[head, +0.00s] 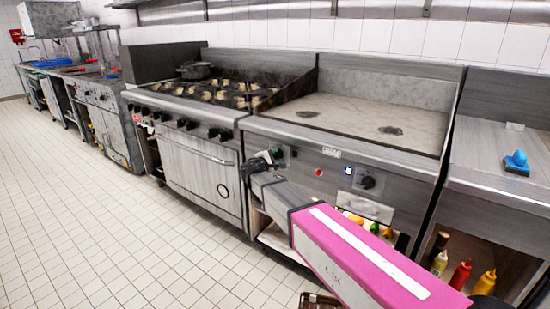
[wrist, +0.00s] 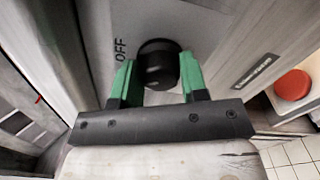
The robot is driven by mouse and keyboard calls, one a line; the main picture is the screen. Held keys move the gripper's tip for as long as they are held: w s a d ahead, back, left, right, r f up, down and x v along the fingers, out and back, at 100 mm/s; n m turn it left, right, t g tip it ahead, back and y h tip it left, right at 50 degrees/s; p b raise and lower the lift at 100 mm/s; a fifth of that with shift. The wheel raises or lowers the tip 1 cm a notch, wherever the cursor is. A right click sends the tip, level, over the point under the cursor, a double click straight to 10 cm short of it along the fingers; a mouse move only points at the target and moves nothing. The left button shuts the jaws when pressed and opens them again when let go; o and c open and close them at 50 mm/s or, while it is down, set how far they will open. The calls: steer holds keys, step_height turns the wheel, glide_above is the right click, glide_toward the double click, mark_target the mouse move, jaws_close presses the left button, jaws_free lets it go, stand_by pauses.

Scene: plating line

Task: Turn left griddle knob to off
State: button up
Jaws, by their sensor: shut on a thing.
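The left griddle knob is a black round knob (wrist: 157,62) on the grey front panel, seen close up in the wrist view. My gripper (wrist: 158,76) has its green fingers on either side of the knob and is shut on it. An "OFF" label (wrist: 119,49) is printed on the panel just left of the knob. In the head view my gripper (head: 267,158) is at the left end of the griddle's (head: 355,112) front panel, with the knob largely hidden there. The knob's pointer cannot be made out.
The right griddle knob (head: 368,182) and a red light (head: 319,172) are farther right on the panel. A burner range (head: 200,165) stands to the left. A counter (head: 505,175) with a blue item (head: 516,161) is at right. The tiled floor in front is open.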

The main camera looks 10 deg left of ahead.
steer(key=m, duration=0.4)
steer(key=shift+w+m, duration=0.25)
steer(key=shift+m, duration=0.15)
steer(key=shift+d, duration=0.1)
steer(key=o, duration=0.9)
steer(key=shift+w, duration=0.15)
steer(key=shift+v, duration=5.45)
steer(key=shift+f, duration=0.15)
